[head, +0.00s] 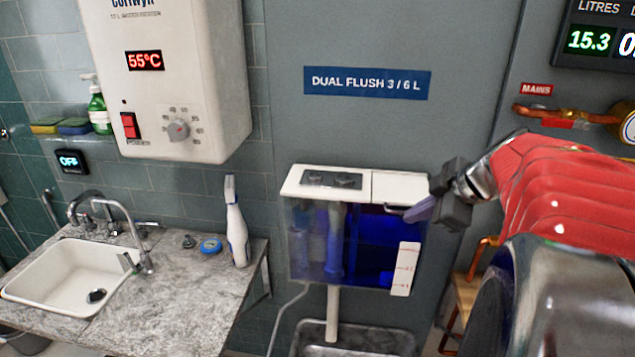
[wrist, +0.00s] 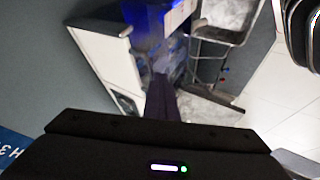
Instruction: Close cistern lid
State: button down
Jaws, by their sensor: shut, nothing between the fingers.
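The cistern (head: 360,245) is a clear blue tank on the grey wall, with a white top. The cistern lid (head: 399,187) is the plain white right part of that top. It lies about level with the left part, which carries a dark button panel (head: 331,180). A small dark handle (head: 392,208) shows at the lid's front edge. In the wrist view the lid (wrist: 100,45) is at upper left. My gripper (head: 418,210) is shut and empty at the lid's front right corner. I cannot tell whether its fingertips touch the lid or handle. In the wrist view its dark fingers (wrist: 160,95) point towards the tank.
A metal basin (head: 350,343) stands below the cistern. A stone counter (head: 170,300) at left carries a sink (head: 70,278), a white spray bottle (head: 236,225) and a blue tape roll (head: 210,246). A white heater (head: 170,80) hangs above. Copper pipes (head: 565,116) are at right.

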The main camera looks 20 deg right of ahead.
jog(key=shift+w+d+r, duration=0.25)
jog(key=shift+w+d, duration=0.05)
jog(key=shift+w, duration=0.15)
jog(key=s+a+r, duration=0.2)
jog(key=s+r, duration=0.4)
jog(key=s, duration=0.4)
jog(key=shift+s+r, duration=0.2)
dwell(0.4)
